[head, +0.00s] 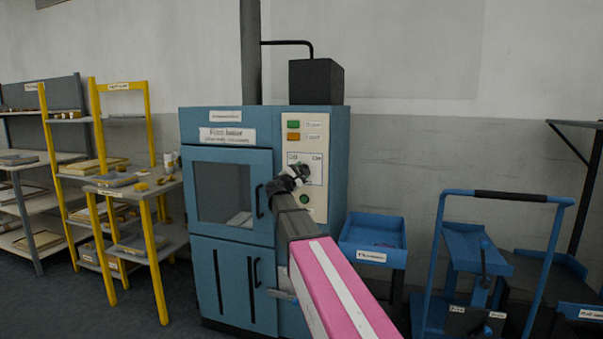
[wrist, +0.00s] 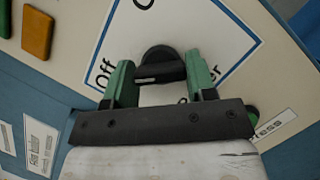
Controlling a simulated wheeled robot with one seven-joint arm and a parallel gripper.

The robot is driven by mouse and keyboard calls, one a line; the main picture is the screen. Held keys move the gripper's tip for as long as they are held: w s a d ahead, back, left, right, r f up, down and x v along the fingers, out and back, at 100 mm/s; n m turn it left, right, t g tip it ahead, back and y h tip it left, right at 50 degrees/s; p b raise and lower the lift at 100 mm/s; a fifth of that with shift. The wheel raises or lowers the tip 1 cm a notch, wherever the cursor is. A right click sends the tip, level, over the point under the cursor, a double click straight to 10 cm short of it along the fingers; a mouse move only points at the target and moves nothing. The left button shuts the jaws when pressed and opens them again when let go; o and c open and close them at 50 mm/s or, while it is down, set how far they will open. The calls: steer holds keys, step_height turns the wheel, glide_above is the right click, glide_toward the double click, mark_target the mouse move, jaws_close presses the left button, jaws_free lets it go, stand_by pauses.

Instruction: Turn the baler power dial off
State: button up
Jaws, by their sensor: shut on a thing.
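The baler (head: 232,215) is a blue cabinet with a cream control panel (head: 318,135). Its power dial (wrist: 160,62) is a dark round knob with a raised grip bar, inside a blue-outlined white plate. In the wrist view my gripper (wrist: 158,78) has its green fingers on both ends of the bar, shut on it. A small pale mark shows near the bar's left end. "Off" reads left of the dial; another label below is partly hidden by my gripper. In the head view my gripper (head: 297,176) reaches the dial plate and partly covers the dial.
Green (head: 293,124) and orange (head: 293,137) buttons sit above the dial, and a round green button (head: 304,199) below it. The baler's windowed door has a dark handle (head: 258,201) just left. A blue bin (head: 373,239) and a blue trolley (head: 480,255) stand right; yellow-framed shelves (head: 150,190) stand left.

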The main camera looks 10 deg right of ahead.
steer(key=shift+n, duration=0.4)
steer(key=o, duration=0.9)
steer(key=shift+o, duration=0.2)
steer(key=v, duration=1.1)
steer(key=shift+d+f, duration=0.1)
